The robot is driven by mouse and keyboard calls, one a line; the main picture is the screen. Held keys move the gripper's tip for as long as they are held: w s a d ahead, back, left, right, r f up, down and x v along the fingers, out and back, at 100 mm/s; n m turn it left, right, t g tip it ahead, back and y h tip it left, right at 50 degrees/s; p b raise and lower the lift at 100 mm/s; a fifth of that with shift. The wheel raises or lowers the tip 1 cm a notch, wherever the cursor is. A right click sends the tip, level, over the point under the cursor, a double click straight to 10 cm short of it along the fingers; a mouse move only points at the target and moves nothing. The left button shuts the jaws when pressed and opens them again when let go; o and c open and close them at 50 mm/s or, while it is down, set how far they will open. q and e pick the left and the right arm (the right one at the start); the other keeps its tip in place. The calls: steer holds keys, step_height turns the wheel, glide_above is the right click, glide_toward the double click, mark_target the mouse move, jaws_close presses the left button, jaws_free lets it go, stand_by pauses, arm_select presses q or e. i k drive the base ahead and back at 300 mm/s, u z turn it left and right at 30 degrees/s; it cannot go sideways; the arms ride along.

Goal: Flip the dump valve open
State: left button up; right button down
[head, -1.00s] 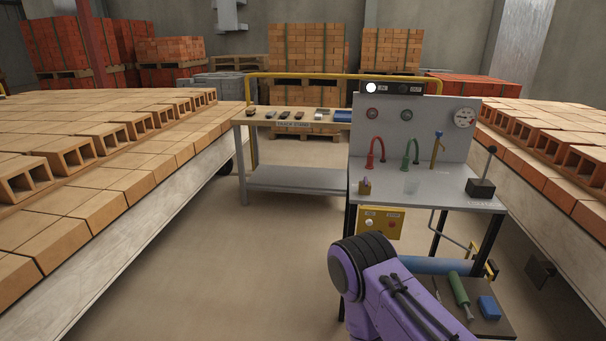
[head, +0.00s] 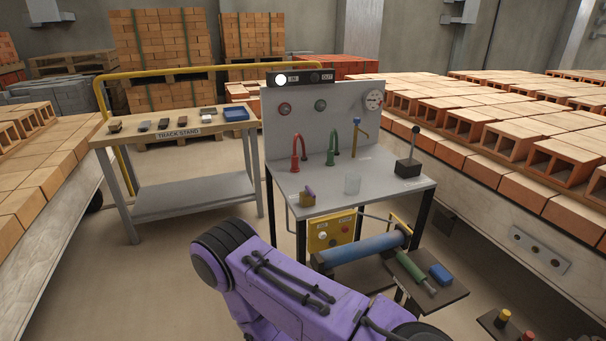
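The grey bench (head: 310,190) with an upright back panel (head: 300,104) stands in the middle of the head view. It carries a red curved tap (head: 298,150), a green curved tap (head: 332,146) and a yellow pipe with a blue top (head: 358,136). A black box with an upright lever (head: 409,164) stands at its right end; its label is too small to read. I cannot tell for sure which fitting is the dump valve. A purple arm of mine (head: 270,275) crosses the bottom of the view in front of the bench. Neither gripper shows.
Below are a yellow switch box (head: 331,234), a blue cylinder (head: 360,248) and a low shelf (head: 433,292) with tools. A track stand (head: 185,198) is at left; brick rows flank both sides.

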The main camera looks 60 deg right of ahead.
mark_target(308, 191)
steer(key=z, duration=0.6)
steer(key=i, duration=0.75)
steer(key=z, duration=0.7)
